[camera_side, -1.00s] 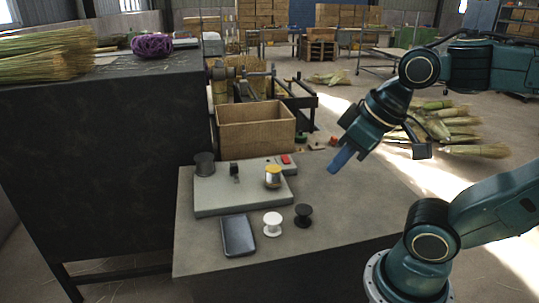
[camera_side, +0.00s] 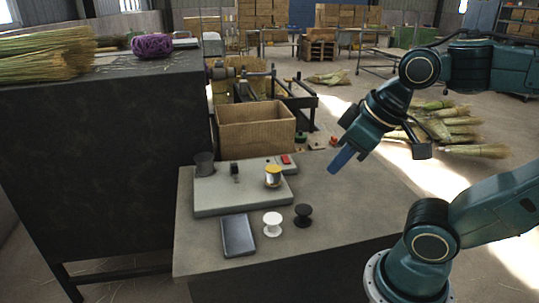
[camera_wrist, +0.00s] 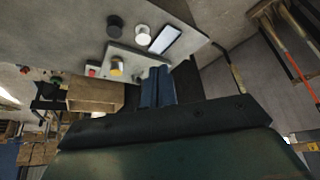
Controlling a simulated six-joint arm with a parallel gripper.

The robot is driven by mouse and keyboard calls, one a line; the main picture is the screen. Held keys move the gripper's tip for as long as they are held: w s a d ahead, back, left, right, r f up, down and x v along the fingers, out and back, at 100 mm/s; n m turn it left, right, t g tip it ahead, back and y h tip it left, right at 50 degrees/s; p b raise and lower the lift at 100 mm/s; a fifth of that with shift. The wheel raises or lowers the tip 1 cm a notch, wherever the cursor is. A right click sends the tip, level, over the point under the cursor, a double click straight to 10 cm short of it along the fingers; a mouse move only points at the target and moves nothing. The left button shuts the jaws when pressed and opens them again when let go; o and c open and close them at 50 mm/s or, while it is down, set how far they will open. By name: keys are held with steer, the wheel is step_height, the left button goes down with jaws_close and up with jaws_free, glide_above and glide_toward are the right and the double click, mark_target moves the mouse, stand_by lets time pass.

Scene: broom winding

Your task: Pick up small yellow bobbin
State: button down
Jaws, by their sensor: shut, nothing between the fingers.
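The small yellow bobbin (camera_side: 272,176) stands upright on the grey plate (camera_side: 236,206) on the work table, its top yellow and its sides silvery. In the wrist view the yellow bobbin (camera_wrist: 117,66) shows above and left of my fingers. My gripper (camera_side: 340,161) has blue fingers, shut and empty, held in the air to the right of the plate, apart from the bobbin. In the wrist view my gripper (camera_wrist: 157,72) points up the picture with its fingers together.
A white spool (camera_side: 272,224) and a black spool (camera_side: 303,215) stand in front of the plate, beside a dark flat device (camera_side: 238,236). A cardboard box (camera_side: 256,128) stands behind. The table's right side is clear.

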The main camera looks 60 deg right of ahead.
steer(key=c, duration=2.1)
jaws_free()
steer(key=o, duration=1.5)
steer(key=w+d+r+n+g, duration=0.15)
steer(key=w+d+n, duration=0.25)
steer(key=w, duration=0.4)
steer(key=w+d+n+g, duration=0.2)
steer(key=w+d+n, duration=0.25)
steer(key=w, duration=0.35)
steer(key=w+d+f+n, duration=0.3)
steer(key=d, duration=0.1)
steer(key=w+d+f+n+g, duration=0.1)
steer(key=w+d+f+n, duration=0.1)
steer(key=w+d+f, duration=0.2)
steer(key=w+d+f+n+g, duration=0.1)
steer(key=w+d+f+n, duration=0.2)
steer(key=d+f, duration=0.1)
steer(key=shift+w+d+f+n, duration=0.15)
steer(key=shift+d+n, duration=0.05)
steer(key=shift+d, duration=0.15)
steer(key=shift+w+d+f+n, duration=0.1)
steer(key=shift+d+n, duration=0.05)
steer(key=shift+d, duration=0.2)
